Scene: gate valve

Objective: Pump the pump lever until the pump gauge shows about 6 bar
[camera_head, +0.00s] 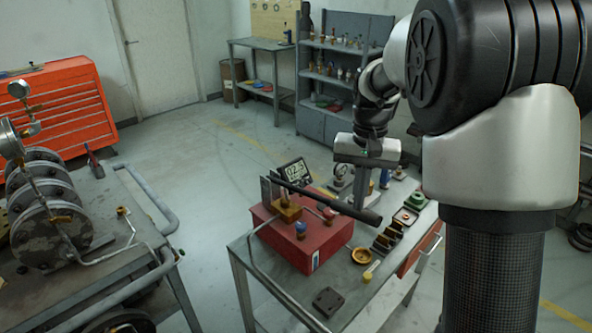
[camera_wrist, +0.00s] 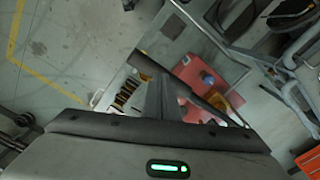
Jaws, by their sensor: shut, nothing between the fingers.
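The red pump (camera_head: 290,241) stands on the grey workbench, with a brass block and a blue knob on top. Its dark pump lever (camera_head: 325,201) slopes down to the right and ends in a thicker black grip. In the wrist view the shut fingers (camera_wrist: 163,85) overlap the lever (camera_wrist: 208,103); contact cannot be told.
A brass dish (camera_head: 361,256), a dark block (camera_head: 328,301) and a yellow-capped item lie on the bench near the pump. Dark trays (camera_head: 387,240) and a green part stand to the right. A pipe rig with flanges (camera_head: 45,215) stands on a cart at left. Open floor lies between.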

